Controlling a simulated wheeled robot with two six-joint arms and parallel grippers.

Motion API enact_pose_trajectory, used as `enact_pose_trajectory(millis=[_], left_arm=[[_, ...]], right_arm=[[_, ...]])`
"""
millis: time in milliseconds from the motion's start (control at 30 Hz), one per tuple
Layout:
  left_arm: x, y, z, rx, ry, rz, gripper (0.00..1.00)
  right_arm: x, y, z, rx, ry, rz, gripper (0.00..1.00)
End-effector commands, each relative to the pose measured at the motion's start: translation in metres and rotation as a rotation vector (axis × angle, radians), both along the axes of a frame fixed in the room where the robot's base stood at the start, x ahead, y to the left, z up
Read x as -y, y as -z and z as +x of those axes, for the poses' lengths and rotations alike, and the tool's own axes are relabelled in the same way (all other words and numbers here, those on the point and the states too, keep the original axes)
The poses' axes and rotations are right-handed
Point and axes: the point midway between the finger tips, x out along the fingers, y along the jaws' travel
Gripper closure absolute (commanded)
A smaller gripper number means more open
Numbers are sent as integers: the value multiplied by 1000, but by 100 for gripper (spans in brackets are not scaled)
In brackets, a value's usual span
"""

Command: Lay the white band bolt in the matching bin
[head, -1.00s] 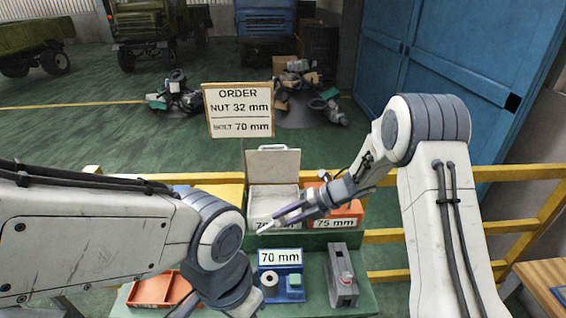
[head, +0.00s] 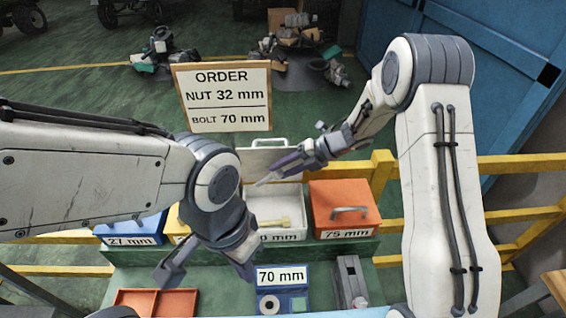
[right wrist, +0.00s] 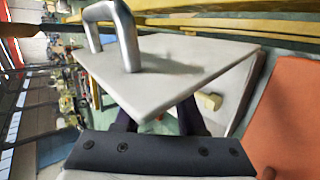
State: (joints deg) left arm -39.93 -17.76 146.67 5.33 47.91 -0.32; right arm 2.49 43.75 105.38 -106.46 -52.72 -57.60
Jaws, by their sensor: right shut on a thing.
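My right gripper (head: 268,179) is shut at the raised lid (head: 262,156) of the white bin (head: 283,191). A pale tip shows at its fingers, apparently the white band bolt (head: 260,183); most of it is hidden. In the right wrist view, the handled lid (right wrist: 160,65) covers part of the dark fingers. The white bin stands open, its label partly hidden with "0 mm" readable. My left gripper (head: 207,276) is open and empty in front of the bins.
An orange bin (head: 345,205) marked 75 mm stands right of the white one, a blue bin (head: 130,232) marked 27 mm far left. An order sign (head: 224,97) reads bolt 70 mm. A blue fixture (head: 296,301) marked 70 mm and a grey block (head: 352,283) stand in front.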

Motion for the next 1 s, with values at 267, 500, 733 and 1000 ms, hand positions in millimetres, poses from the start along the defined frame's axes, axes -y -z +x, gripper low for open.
enact_pose_trajectory(millis=[267,500,733,1000], left_arm=[[0,17,0,0,-2,0,100],[0,36,0,-1,-6,0,100],[0,54,0,-1,-9,0,100],[0,69,0,-1,-8,0,100]], right_arm=[[-1,20,0,0,-1,1,100],[-1,44,0,-1,1,1,100],[-1,67,0,0,0,1,100],[-1,87,0,1,-1,1,100]])
